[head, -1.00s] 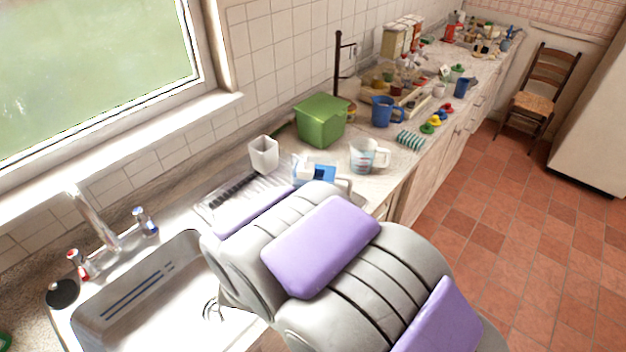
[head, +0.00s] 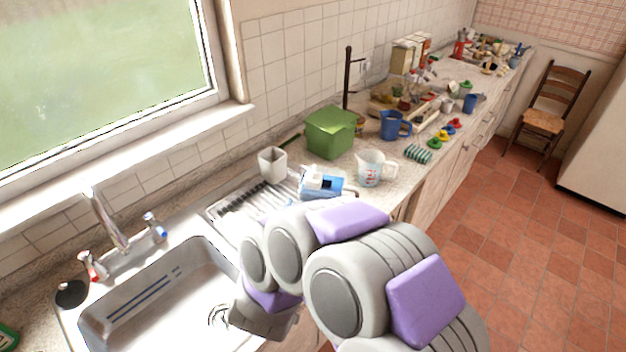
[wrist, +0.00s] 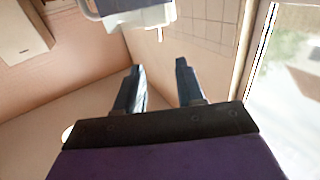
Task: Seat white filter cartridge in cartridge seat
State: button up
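In the head view my arm hangs over the sink's near right edge, and the fingers are hidden. A grey-blue piece with a white edge (wrist: 130,12) is at the top of the wrist view; I cannot identify it.
The sink (head: 165,290) is at left. Several small items crowd the counter farther back.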

aim_at(312, 173)
jog(key=w+b, duration=0.1)
jog(key=w, duration=0.4)
jog(key=w+d+b, duration=0.1)
jog(key=w, duration=0.4)
jog(key=w+d+b, duration=0.1)
jog(key=w, duration=0.4)
jog(key=shift+d, duration=0.25)
jog(key=shift+r, duration=0.15)
jog(key=shift+c, duration=0.4)
grip_shut()
